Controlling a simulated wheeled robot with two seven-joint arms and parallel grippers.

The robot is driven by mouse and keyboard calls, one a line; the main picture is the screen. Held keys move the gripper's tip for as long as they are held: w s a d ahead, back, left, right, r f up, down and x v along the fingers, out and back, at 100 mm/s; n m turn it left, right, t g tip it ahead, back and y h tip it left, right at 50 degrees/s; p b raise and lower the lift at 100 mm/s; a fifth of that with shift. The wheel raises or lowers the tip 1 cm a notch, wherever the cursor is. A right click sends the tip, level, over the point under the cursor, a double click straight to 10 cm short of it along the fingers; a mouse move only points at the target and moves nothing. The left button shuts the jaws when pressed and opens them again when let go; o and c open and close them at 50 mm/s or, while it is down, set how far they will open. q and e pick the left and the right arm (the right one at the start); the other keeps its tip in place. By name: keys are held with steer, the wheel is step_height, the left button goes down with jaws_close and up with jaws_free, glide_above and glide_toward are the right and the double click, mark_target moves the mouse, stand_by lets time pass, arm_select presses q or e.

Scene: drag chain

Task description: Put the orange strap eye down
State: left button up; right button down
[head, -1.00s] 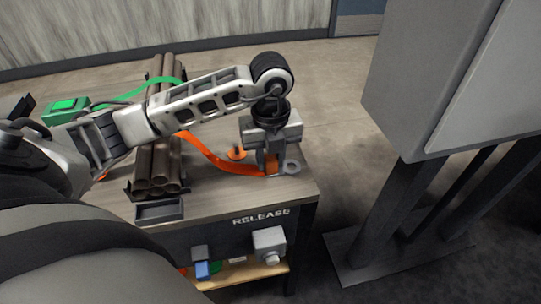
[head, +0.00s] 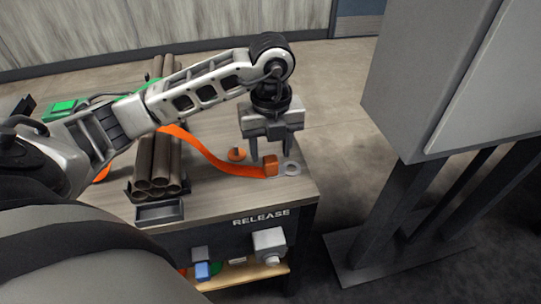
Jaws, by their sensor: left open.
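The orange strap (head: 205,154) runs from the pipe bundle to the right over the table. Its end, an orange block with a grey metal eye (head: 292,169), lies on the table top near the right edge. My left gripper (head: 269,160) is open and empty just above and behind the orange block, fingers pointing down. The fingers look clear of the strap eye. My right gripper is not in view.
A bundle of brown pipes (head: 158,165) lies in a dark cradle on the table (head: 225,205). A small orange cone-like piece (head: 237,154) stands behind the strap. A green device (head: 64,108) sits at the left. A grey cabinet (head: 440,80) stands at the right.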

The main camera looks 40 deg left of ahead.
mark_target(270, 159)
arm_select(q)
step_height(270, 159, up, 9)
steer(key=p, duration=0.1)
steer(key=shift+f, duration=0.15)
stand_by(0.5)
